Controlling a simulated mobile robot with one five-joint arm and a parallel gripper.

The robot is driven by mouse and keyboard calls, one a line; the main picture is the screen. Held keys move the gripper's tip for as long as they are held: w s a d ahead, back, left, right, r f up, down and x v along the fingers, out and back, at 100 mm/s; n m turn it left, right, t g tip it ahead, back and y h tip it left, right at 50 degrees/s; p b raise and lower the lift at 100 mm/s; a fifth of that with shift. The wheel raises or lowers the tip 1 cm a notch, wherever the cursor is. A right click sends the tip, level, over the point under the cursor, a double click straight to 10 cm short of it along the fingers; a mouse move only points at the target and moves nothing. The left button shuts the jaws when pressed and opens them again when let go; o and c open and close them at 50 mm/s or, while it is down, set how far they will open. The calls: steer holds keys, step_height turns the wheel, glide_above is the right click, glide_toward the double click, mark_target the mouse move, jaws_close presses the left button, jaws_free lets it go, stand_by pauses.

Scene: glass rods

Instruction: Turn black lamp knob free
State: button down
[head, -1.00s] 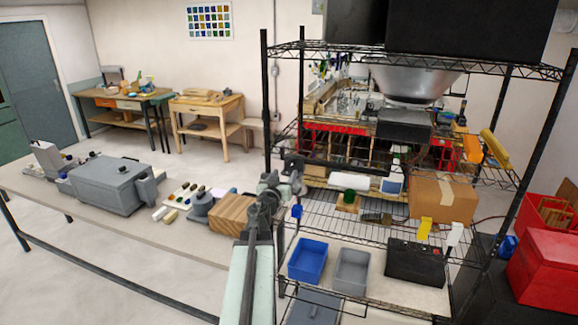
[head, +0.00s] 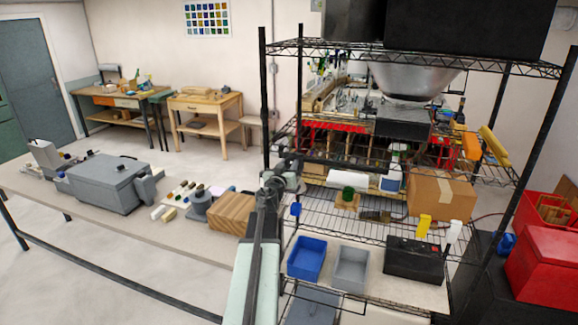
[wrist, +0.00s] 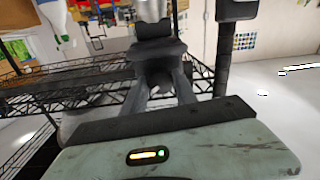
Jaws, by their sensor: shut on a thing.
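In the wrist view my gripper (wrist: 161,72) reaches away from its grey-green housing. Its two dark fingers converge and are shut on a black blocky part, which I take as the black lamp knob (wrist: 160,48). The fingers cover its near side. A pale grey cylinder (wrist: 150,9) stands directly beyond the knob. In the head view my gripper (head: 286,172) is by the left front post of the wire shelf. The knob cannot be made out there, and my arm blocks part of that spot.
The wire shelf post (head: 268,100) stands close to my arm. On the bench to the left are a wooden block (head: 232,212) and a grey box (head: 105,185). A blue bin (head: 307,258) and a grey bin (head: 350,268) sit on the lower shelf.

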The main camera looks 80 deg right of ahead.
steer(key=shift+d+r+n, duration=0.1)
steer(key=shift+n, duration=0.3)
steer(key=shift+w, duration=0.1)
steer(key=n, duration=0.4)
steer(key=shift+p, duration=0.35)
steer(key=n, duration=0.6)
steer(key=shift+y, duration=0.3)
steer(key=c, duration=1)
jaws_free()
